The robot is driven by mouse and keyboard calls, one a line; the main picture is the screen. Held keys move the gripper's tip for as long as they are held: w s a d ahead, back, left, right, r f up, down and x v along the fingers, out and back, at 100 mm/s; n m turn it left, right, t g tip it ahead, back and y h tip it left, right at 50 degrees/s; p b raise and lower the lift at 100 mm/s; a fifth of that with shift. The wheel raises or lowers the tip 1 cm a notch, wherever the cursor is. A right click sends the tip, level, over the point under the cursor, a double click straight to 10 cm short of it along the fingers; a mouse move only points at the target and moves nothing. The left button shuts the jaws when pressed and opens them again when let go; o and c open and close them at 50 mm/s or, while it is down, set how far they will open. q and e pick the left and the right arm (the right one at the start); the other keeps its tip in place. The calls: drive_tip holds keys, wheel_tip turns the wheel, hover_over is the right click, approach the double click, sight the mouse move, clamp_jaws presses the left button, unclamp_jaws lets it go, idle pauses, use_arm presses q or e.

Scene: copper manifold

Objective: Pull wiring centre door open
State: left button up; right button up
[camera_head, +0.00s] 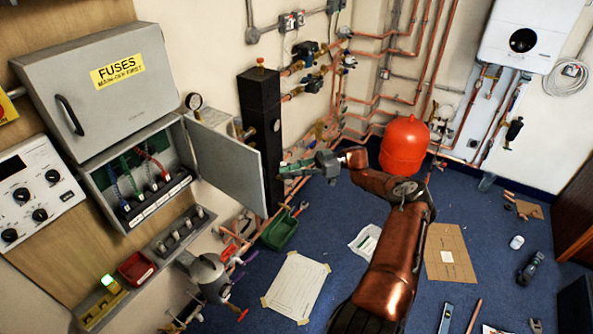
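The wiring centre (118,222) is a grey box on the wooden board at left, below the fuse box. Its grey door (228,165) is hinged on the right side and stands swung well open, showing coloured wires and terminals inside. My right gripper (284,172) is to the right of the door's free edge, with its fingers pointing left. It appears apart from the door, but the depth between them is hard to judge. The finger opening is too small to make out. My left gripper is not in view.
The fuse box (100,85) with a black handle is above the wiring centre. A black column (261,120) and copper pipes stand behind the door. A red vessel (404,146) is beyond my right arm. Papers, cardboard and tools lie on the blue floor.

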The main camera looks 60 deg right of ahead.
drive_tip(key=shift+v, duration=1.75)
